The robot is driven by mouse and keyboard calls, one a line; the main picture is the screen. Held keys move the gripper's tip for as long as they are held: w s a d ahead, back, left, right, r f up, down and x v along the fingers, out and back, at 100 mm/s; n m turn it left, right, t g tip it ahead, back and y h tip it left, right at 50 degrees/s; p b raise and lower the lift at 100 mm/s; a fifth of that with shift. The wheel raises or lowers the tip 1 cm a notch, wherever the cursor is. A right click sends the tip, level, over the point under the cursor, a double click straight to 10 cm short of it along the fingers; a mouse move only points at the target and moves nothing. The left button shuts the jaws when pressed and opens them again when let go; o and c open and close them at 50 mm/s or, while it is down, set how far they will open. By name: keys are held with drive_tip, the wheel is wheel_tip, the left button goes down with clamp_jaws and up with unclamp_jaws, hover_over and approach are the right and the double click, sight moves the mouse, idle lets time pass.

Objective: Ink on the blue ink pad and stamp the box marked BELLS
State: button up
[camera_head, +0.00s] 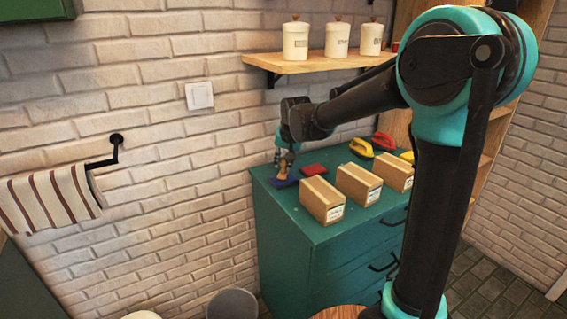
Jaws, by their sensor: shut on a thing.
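My gripper (285,157) is shut on a small wooden stamp (283,172) at the left end of the green cabinet top. The stamp is upright over the blue ink pad (292,182); I cannot tell whether it touches the pad. Three brown cardboard boxes stand in a row to the right: a left box (321,200), a middle box (358,185) and a right box (396,173). Each has a white label low on its front end. The labels are too small to read, so I cannot tell which is BELLS.
A red ink pad (313,170) lies behind the left box. Yellow (361,147) and red (383,140) things lie at the back right of the green cabinet (300,245). A shelf (310,64) with three white canisters hangs above. The cabinet's front edge lies close before the boxes.

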drive_tip(key=shift+f, duration=0.6)
idle(1.6)
drive_tip(key=shift+r, duration=0.1)
drive_tip(key=shift+r, duration=3.45)
